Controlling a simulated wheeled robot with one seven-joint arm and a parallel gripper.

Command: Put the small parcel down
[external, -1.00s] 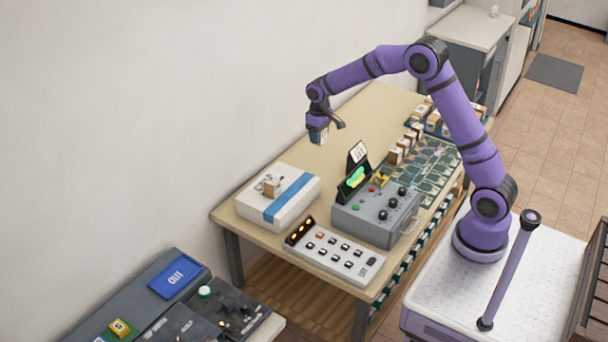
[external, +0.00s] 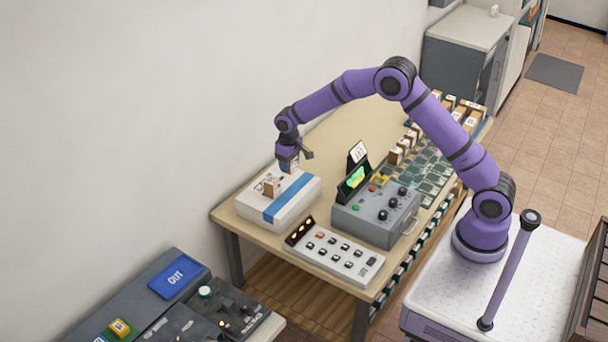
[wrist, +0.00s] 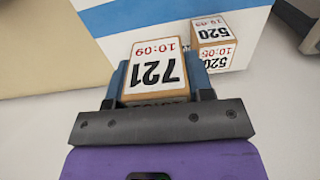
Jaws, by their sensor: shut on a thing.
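The small parcel (wrist: 153,72) is brown with a white label reading "721" and "10:09". My gripper (wrist: 160,85) is shut on it, with a dark finger on each side. In the external view my gripper (external: 288,163) is over the back part of a white box with a blue stripe (external: 262,216). Another small parcel (external: 270,187), labelled "520" in the wrist view (wrist: 213,42), stands on that box beside the held one. I cannot tell whether the held parcel touches the box top.
A grey control box (external: 375,215) with knobs and a lit green screen stands to the right. A white button panel (external: 333,254) lies in front. Several small parcels (external: 400,147) stand on green mats at the table's right edge. The table's back middle (external: 340,130) is clear.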

